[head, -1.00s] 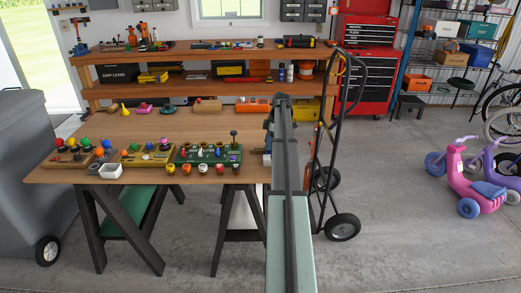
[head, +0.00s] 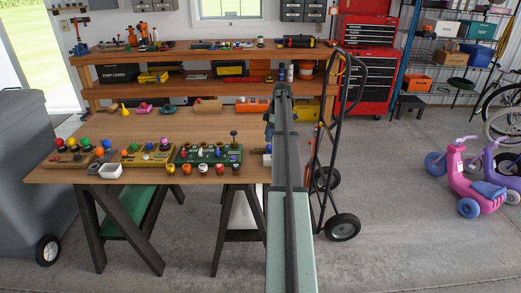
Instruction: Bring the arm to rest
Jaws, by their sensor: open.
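My own arm (head: 281,235) rises from the bottom of the head view as a pale green and dark bar, just right of the middle. Its upper end crosses the right end of the wooden workbench (head: 215,125) in the picture. My gripper cannot be made out; the far end of the arm is hidden behind the bar. Small bluish and dark parts show just left of the bar over the bench, but I cannot tell what they belong to.
The bench holds a wooden board with coloured knobs (head: 70,158), a yellow board (head: 147,155), a green board (head: 207,154), several small pots and a white bowl (head: 111,170). A black hand truck (head: 342,226) stands right of my arm. Floor farther right is clear up to a pink scooter (head: 477,195).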

